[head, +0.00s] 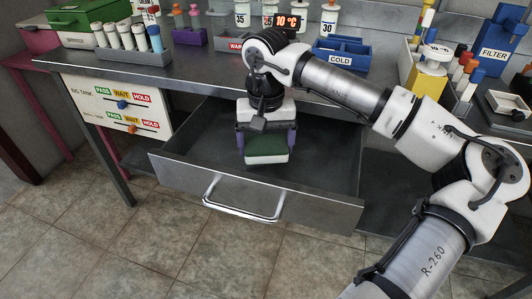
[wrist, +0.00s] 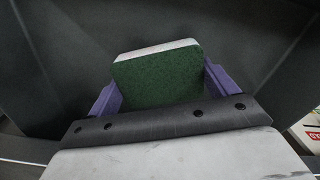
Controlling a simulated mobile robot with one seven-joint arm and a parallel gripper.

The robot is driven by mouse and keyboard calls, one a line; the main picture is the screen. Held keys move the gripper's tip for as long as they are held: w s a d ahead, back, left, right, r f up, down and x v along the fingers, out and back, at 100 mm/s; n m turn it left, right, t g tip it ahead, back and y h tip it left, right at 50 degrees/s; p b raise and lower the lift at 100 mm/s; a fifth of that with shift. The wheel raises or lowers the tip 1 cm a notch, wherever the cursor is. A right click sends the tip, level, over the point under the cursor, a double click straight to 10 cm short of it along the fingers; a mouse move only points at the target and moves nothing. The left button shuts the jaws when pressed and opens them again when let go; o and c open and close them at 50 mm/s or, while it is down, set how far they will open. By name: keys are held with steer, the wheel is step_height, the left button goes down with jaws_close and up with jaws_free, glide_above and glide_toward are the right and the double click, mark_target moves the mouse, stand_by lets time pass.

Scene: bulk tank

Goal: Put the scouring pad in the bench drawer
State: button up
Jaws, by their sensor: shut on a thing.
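The scouring pad (head: 266,146) is green with a pale layer along one edge. My gripper (head: 265,148) is shut on it, with a purple finger on each side. The bench drawer (head: 324,170) is pulled open under the bench top, and my gripper points down over its inside. In the wrist view the pad (wrist: 165,78) sits between the purple fingers (wrist: 162,88), with the dark drawer inside (wrist: 60,65) around it. I cannot tell whether the pad touches the drawer floor. The drawer's bar handle (head: 242,208) is on its front.
The bench top (head: 200,66) above holds a green case (head: 87,18), a rack of white-capped tubes (head: 130,40) and a blue COLD bin (head: 342,58). A panel with sliders (head: 120,107) hangs left of the drawer. Tiled floor (head: 130,240) lies in front.

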mark_target(266, 154)
steer(key=shift+f+b, duration=0.35)
steer(key=shift+f, duration=1.45)
steer(key=o, duration=0.9)
steer(key=shift+r, duration=0.1)
step_height(266, 154, up, 12)
steer(key=shift+r+p, duration=0.2)
steer(key=shift+p, duration=0.65)
